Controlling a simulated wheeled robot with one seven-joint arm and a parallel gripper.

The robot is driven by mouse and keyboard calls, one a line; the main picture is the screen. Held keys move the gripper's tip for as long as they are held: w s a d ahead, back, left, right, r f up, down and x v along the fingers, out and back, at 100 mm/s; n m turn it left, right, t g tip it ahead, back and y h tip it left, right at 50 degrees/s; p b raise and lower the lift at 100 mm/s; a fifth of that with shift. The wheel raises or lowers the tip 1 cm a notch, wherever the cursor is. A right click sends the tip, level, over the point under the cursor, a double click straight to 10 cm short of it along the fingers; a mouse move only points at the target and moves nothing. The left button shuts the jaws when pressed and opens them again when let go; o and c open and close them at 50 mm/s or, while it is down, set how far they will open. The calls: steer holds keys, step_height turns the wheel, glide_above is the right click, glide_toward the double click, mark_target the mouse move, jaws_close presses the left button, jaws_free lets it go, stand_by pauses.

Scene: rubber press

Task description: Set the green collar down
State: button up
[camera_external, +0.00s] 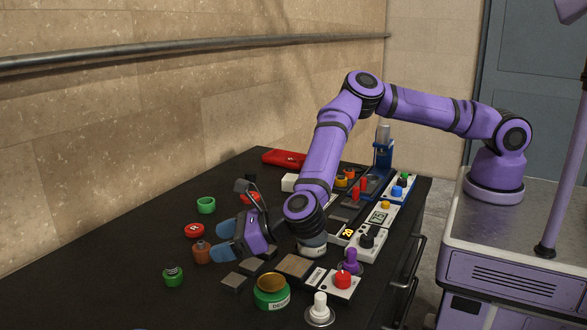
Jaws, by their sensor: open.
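The green collar (206,205) appears to be the short green ring resting on the dark bench top, its open top facing up. My gripper (215,241) is low over the bench, its blue fingertips pointing left. It is open and I see nothing held between the fingers. The collar is behind the fingertips in the picture and apart from them. A second small green piece (173,275) with a grey threaded-looking top stands nearer the front left.
A brown bottle-like piece (202,252) is close by the lower fingertip; contact cannot be told. A red disc (194,230) lies left of the fingers. A green tin (271,295) and several switch boxes line the right side. The bench's far left is clear.

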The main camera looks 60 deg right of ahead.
steer(key=d+r+n+g+y, duration=0.15)
steer(key=d+r+n, duration=0.25)
steer(key=r+n, duration=0.4)
steer(key=d+r+n+g+y, duration=0.1)
steer(key=d+r+n+y, duration=0.2)
steer(key=d+r+n, duration=0.5)
steer(key=s+d+r+n+g+h, duration=0.15)
steer(key=d+r+n, duration=0.35)
steer(key=d, duration=0.5)
steer(key=s+d+r+n+h, duration=0.25)
steer(key=d+r, duration=0.45)
steer(key=d, duration=0.4)
steer(key=s+d+r+n+h, duration=0.2)
steer(key=s+d, duration=0.3)
steer(key=d, duration=0.6)
steer(key=s+d+r+n+h, duration=0.25)
steer(key=s+d, duration=0.25)
steer(key=d, duration=0.5)
steer(key=s+d+f+n+g+h, duration=0.1)
steer(key=s+d+f+g+h, duration=0.1)
steer(key=s+d, duration=1.2)
steer(key=s+g, duration=0.1)
steer(key=s, duration=0.3)
steer(key=shift+f, duration=0.2)
